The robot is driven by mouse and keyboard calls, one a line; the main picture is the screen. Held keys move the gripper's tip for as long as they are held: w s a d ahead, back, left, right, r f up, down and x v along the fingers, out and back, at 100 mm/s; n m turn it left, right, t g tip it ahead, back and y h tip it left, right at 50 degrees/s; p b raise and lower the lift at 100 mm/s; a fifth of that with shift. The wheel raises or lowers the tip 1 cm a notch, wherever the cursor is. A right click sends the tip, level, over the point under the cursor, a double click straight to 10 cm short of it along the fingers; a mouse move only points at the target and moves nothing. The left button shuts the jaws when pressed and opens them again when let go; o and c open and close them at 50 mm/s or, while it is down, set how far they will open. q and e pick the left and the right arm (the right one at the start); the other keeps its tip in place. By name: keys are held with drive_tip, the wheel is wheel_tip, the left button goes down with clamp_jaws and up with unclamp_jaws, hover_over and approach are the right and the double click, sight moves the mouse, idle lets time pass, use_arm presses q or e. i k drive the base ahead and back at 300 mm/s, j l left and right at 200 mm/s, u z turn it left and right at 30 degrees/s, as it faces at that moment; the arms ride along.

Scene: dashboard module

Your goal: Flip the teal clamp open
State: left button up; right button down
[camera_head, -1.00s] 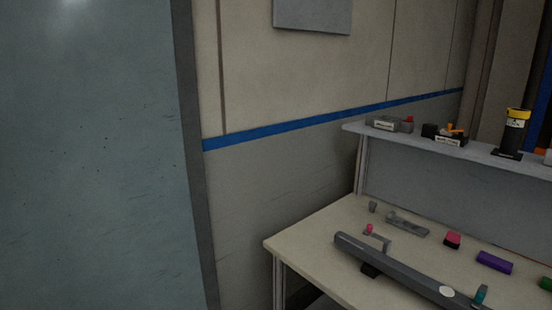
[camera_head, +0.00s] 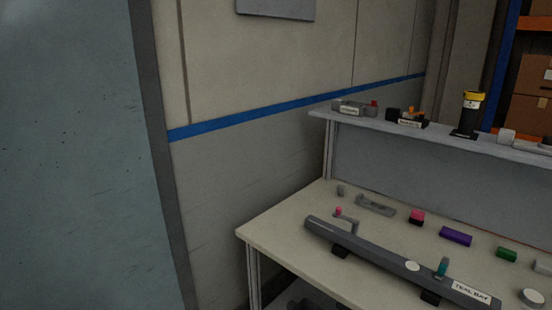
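The teal clamp (camera_head: 442,267) stands upright near the right end of a long dark grey bar (camera_head: 372,256) on the workbench. It is small in this view, and I cannot tell whether it is shut or open. A white label reading "TEAL BAY" (camera_head: 471,291) is on the bar to its right, and a pale round disc (camera_head: 412,266) is to its left. A pink-tipped clamp (camera_head: 339,212) is at the bar's left end. Neither of my grippers is in view.
The workbench (camera_head: 273,230) carries purple (camera_head: 455,236), green (camera_head: 506,254) and pink (camera_head: 416,217) blocks behind the bar. A raised shelf (camera_head: 440,133) holds a black and yellow cylinder (camera_head: 470,113). Walls close off the left; orange racking with boxes (camera_head: 533,76) stands at the far right.

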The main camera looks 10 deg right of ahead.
sight(442, 269)
drive_tip(key=z, duration=1.35)
